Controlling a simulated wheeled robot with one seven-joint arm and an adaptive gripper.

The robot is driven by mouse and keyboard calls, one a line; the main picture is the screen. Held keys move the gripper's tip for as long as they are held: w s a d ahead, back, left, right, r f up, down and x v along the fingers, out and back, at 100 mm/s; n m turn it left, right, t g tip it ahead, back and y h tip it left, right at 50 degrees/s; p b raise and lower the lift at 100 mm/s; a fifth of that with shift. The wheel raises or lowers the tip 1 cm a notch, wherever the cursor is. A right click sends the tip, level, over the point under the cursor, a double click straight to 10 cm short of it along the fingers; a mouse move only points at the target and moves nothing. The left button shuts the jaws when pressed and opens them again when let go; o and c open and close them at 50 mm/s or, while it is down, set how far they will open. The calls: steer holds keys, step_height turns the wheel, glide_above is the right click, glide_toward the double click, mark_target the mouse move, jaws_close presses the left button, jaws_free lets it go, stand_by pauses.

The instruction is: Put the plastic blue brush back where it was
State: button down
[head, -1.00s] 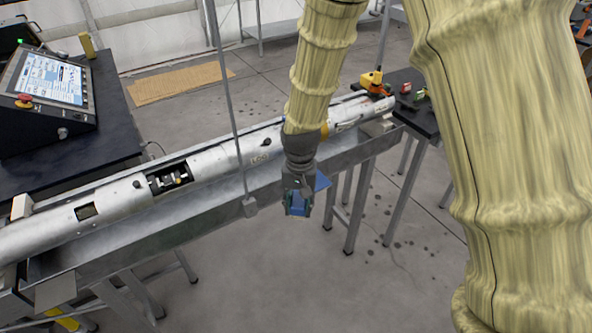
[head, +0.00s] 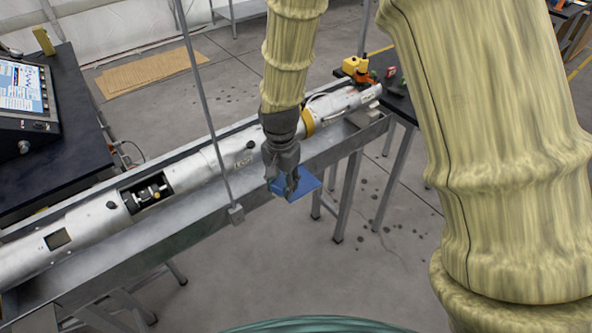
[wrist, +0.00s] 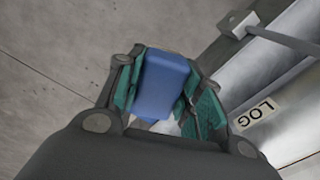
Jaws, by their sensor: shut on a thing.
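My gripper (head: 287,184) hangs fingers-down just in front of the long metal tube and its trough, near the middle of the head view. It is shut on the blue brush (head: 305,188), whose flat blue side sticks out to the right of the fingers. In the wrist view the blue brush (wrist: 164,80) sits between the green-padded fingers (wrist: 160,92), above the grey floor. Any bristles are hidden or too small to tell.
A silver tube (head: 84,218) with an open window lies in a metal trough (head: 130,240). A thin upright rod (head: 207,100) stands left of my gripper. A dark table (head: 398,100) at back right holds a yellow and orange item (head: 356,68). A control screen (head: 22,88) stands at left.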

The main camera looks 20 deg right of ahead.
steer(key=w+d, duration=0.1)
steer(key=w+d+p, duration=0.1)
steer(key=w+d, duration=0.1)
steer(key=w+d+p, duration=0.1)
steer(key=w+d, duration=0.1)
steer(key=shift+w+d+f, duration=0.1)
steer(key=shift+w+f, duration=0.15)
steer(key=shift+f, duration=0.1)
steer(key=shift+f+p, duration=1)
steer(key=shift+f, duration=0.75)
steer(key=shift+f, duration=0.15)
steer(key=c, duration=0.9)
jaws_free()
steer(key=shift+c, duration=0.2)
step_height(320, 180, up, 12)
steer(key=b, duration=0.4)
